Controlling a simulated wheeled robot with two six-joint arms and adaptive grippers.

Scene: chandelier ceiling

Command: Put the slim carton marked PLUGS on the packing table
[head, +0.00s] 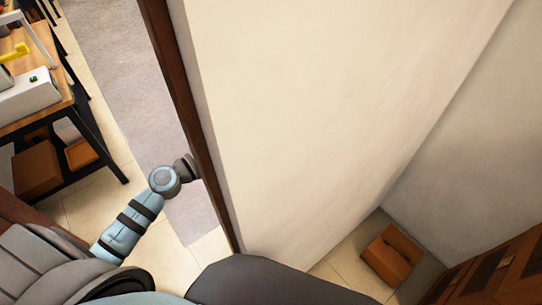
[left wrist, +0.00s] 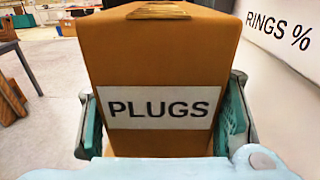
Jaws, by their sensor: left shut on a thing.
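The slim carton marked PLUGS (left wrist: 160,60) is brown with a white label and fills the middle of the left wrist view. My left gripper (left wrist: 160,112) is shut on it, with a teal finger pad on each side. In the head view my left arm reaches up from the lower left, and its wrist passes behind the edge of a wall, so the gripper and carton are hidden there. A wooden-topped table with black legs (head: 75,88) stands at the upper left; I cannot tell if it is the packing table. My right gripper is not in view.
A pale wall with a dark brown edge (head: 180,80) stands right beside my left wrist. A brown box (head: 390,255) lies in the corner at the lower right. A white surface marked RINGS % (left wrist: 283,25) is at the right. Boxes (head: 38,168) sit under the table.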

